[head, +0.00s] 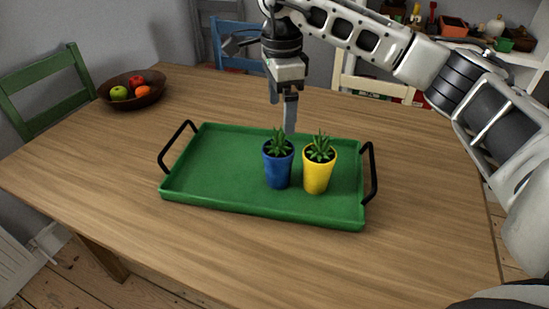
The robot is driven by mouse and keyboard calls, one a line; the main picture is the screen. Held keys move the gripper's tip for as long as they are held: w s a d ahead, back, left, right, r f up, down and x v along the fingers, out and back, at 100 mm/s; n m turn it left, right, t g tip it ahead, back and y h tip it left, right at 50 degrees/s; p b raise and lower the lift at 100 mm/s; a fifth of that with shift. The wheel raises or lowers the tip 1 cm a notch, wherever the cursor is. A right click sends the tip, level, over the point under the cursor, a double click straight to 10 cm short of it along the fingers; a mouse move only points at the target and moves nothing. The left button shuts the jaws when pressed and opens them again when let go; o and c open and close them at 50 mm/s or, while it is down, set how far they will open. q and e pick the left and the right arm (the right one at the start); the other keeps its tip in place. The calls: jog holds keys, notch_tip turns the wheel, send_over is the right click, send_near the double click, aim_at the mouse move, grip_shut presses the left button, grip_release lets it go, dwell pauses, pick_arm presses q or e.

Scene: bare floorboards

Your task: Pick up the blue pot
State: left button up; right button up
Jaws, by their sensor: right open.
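The blue pot (278,168) holds a small green spiky plant and stands upright on the green tray (215,165). My right gripper (284,120) is open and points down, close above and behind the blue pot's plant. Its fingers overlap in this view, and I cannot tell whether they touch the leaves. A yellow pot (318,174) with a similar plant stands just to the right of the blue pot, with a narrow gap between them. My left gripper is out of view.
The tray has black handles at its left (177,145) and right (371,170) ends and lies on a wooden table (120,170). A brown fruit bowl (131,92) stands at the back left. Chairs surround the table. The tray's left half is clear.

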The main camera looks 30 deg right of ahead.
aim_at(280, 142)
notch_tip(280, 142, down, 8)
jog(key=shift+s+f, duration=0.1)
jog(key=shift+a+f+p, duration=0.15)
jog(key=shift+f+p, duration=0.05)
jog(key=shift+f, duration=1.2)
jog(key=shift+a+f+p, duration=0.15)
jog(key=shift+f, duration=1.25)
jog(key=shift+r, duration=0.1)
jog(key=c, duration=1.4)
